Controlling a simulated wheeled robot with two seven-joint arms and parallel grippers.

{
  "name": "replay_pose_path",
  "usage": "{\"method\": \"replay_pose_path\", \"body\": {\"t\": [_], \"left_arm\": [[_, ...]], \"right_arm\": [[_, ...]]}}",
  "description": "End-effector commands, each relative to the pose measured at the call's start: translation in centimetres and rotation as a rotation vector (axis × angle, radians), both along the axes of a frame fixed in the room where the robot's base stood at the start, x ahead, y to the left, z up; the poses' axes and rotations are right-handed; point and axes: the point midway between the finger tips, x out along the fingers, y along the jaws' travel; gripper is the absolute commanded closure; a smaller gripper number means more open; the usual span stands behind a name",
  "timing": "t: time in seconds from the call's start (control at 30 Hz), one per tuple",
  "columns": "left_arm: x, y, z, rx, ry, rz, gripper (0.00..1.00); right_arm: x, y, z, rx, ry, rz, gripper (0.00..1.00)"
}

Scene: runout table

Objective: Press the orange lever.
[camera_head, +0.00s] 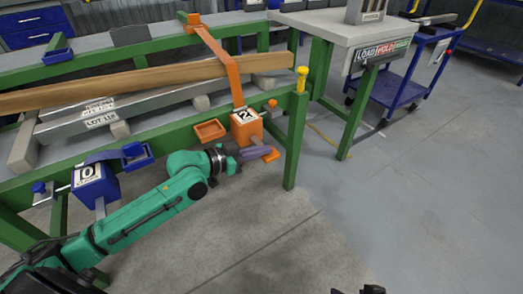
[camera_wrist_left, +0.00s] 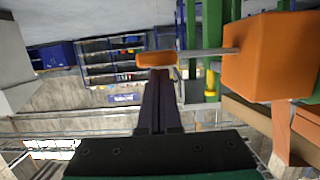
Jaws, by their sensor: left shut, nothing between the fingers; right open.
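The orange lever (camera_head: 271,155) is a small orange pad on the orange box labelled 2 (camera_head: 245,128), at the green table's front right corner. In the left wrist view the lever's pad (camera_wrist_left: 156,60) sits on a thin grey rod from the orange box (camera_wrist_left: 268,55). My left gripper (camera_head: 266,152) is shut and empty, its fingertips right at the lever. In the left wrist view its dark fingers (camera_wrist_left: 160,75) end at the pad's edge; I cannot tell whether they touch. My right gripper (camera_head: 358,290) is open, with only its tips showing at the bottom edge.
A blue box labelled 0 (camera_head: 93,183) with blue parts stands at the table's front left. An orange tray (camera_head: 210,130) is left of the orange box. A wooden beam (camera_head: 150,82) and grey bars lie on the green table (camera_head: 289,150).

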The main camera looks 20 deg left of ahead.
Motion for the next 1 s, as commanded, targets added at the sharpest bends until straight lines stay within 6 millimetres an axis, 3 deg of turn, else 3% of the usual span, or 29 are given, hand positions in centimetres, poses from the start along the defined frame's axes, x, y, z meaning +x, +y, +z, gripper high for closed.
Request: {"method": "replay_pose_path", "body": {"t": [0.63, 1.0], "left_arm": [[0.1, 0.1, -1.3, 0.093, -0.076, 0.000, 1.00], [0.1, 0.1, -3.8, 0.267, -0.219, -0.001, 1.00]], "right_arm": [[-0.1, 0.0, 0.0, -0.002, 0.005, 0.000, 0.14], [-0.4, -0.6, 0.2, -0.018, 0.027, -0.004, 0.14]]}}
